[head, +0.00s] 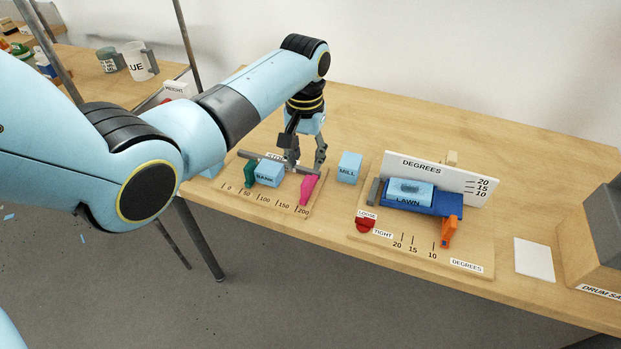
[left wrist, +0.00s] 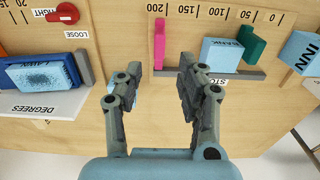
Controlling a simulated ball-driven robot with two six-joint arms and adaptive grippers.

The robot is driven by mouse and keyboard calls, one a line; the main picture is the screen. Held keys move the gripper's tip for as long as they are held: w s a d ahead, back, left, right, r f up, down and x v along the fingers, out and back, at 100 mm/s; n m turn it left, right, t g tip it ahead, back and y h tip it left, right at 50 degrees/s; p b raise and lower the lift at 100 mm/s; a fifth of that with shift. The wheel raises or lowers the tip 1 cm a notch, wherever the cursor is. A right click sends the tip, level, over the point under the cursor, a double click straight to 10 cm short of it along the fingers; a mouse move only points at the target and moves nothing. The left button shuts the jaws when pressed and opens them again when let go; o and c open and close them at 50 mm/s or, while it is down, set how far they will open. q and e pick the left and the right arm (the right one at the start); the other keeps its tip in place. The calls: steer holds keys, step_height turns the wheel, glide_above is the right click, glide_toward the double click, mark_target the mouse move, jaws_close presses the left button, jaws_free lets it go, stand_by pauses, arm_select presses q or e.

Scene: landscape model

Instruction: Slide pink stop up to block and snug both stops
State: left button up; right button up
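The pink stop (head: 309,190) stands near the 200 end of the scale board, apart from the blue BANK block (head: 269,173). The teal stop (head: 251,171) stands at the block's other side, close to or touching it. In the left wrist view the pink stop (left wrist: 159,45), BANK block (left wrist: 222,48) and teal stop (left wrist: 252,45) stand along a grey rail (left wrist: 222,75). My left gripper (head: 302,168) is open at the rail behind the pink stop. Its fingertips (left wrist: 160,78) lie either side of the stop's line, with nothing visibly gripped. My right gripper is not in view.
The blue MILL block (head: 349,168) stands just right of the scale board. Beyond it is the DEGREES fixture with a LAWN block (head: 408,193), orange lever (head: 449,232) and red knob (head: 364,224). A blue INN block (left wrist: 302,52) stands past the board's zero end.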

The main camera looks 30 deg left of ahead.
mark_target(306, 181)
arm_select(q)
step_height(306, 181, down, 9)
steer(key=shift+r+b, duration=0.1)
steer(key=shift+b, duration=0.65)
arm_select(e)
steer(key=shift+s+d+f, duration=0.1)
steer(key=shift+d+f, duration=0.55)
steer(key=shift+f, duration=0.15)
arm_select(q)
jaws_close()
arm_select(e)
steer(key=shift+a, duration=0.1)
